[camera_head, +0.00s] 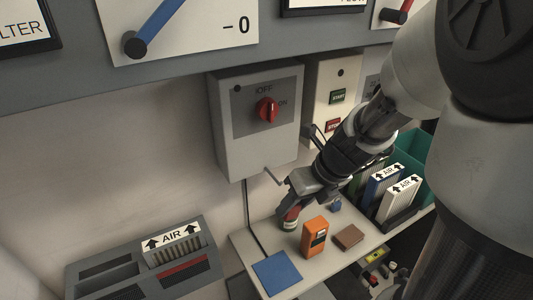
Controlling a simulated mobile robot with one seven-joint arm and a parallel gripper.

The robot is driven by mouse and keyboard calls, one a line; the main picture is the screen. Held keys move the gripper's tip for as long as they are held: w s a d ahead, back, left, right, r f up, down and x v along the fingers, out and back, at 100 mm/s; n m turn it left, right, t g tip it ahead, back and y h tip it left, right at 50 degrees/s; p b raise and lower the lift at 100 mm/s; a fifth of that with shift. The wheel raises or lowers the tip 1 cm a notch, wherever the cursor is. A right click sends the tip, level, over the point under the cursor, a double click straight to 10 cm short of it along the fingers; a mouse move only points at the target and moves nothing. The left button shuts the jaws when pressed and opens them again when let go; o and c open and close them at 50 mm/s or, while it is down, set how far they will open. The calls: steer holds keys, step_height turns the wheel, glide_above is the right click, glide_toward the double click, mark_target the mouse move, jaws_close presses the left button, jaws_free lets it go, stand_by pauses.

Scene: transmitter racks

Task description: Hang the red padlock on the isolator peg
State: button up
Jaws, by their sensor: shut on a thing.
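The grey isolator box (255,145) with a red rotary switch (267,110) is on the wall in the middle of the view. A thin isolator peg (273,176) sticks out at its lower right. My gripper (290,205) points down over the shelf, just below and right of the peg. It is shut on a small red thing with a pale label, which looks like the red padlock (290,220). The fingers hide its upper part and shackle. I cannot tell whether it touches the shelf.
The shelf (258,246) holds an orange meter (314,237), a brown block (348,237), a blue square (277,273) and a small blue item (336,206). Filters labelled AIR (399,200) stand at right. A START/STOP box (335,95) adjoins the isolator.

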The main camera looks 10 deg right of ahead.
mark_target(279, 184)
steer(key=shift+w+a+f+b, duration=0.15)
steer(key=shift+w+a, duration=0.25)
steer(key=shift+w, duration=0.8)
steer(key=shift+w+a+f+b, duration=0.15)
steer(key=shift+w+a, duration=0.25)
steer(key=shift+w, duration=0.8)
steer(key=shift+w+a+f+b, duration=0.15)
steer(key=shift+w+a, duration=0.25)
steer(key=shift+w, duration=0.8)
steer(key=shift+w+a+f, duration=0.15)
steer(key=shift+w+f, duration=0.4)
steer(key=shift+f, duration=0.1)
steer(key=o, duration=1.2)
